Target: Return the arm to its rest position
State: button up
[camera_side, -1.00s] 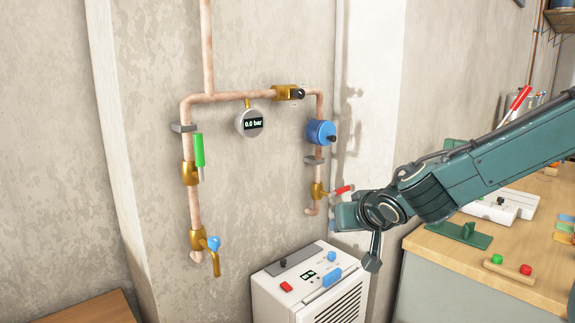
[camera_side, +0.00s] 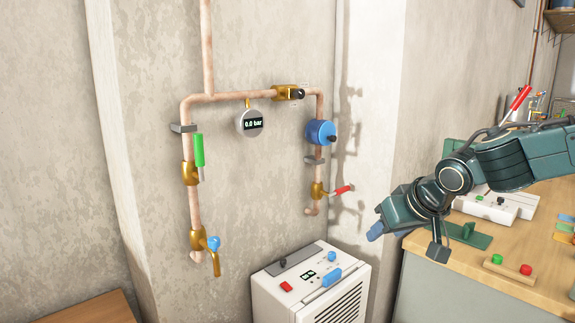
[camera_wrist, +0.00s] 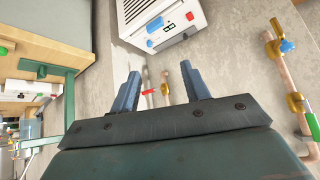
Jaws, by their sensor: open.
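My gripper (camera_side: 378,228) hangs in front of the wall in the side view, to the right of the pipework and clear of the bench's left edge. In the wrist view its two blue-grey fingers (camera_wrist: 160,92) stand well apart with nothing between them but the background. A red valve handle (camera_side: 343,190) on the right-hand pipe is apart from my gripper. The same handle shows small behind the fingers in the wrist view (camera_wrist: 149,91).
A white dehumidifier-like unit (camera_side: 310,300) stands below left of my gripper. A wooden bench (camera_side: 470,270) with a green bracket, red and green buttons and a white box is at the right. Copper pipes (camera_side: 195,215) with valves and a gauge reading 0.0 bar are on the wall.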

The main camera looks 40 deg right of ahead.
jog(key=s+a+n+y, duration=0.1)
jog(key=s+n, duration=0.1)
jog(key=s, duration=0.5)
jog(key=s+a+r+n+g+y, duration=0.1)
jog(key=s+n+y, duration=0.1)
jog(key=s, duration=0.5)
jog(key=shift+n+g, duration=0.3)
jog(key=shift+n, duration=0.2)
jog(key=shift+a, duration=0.1)
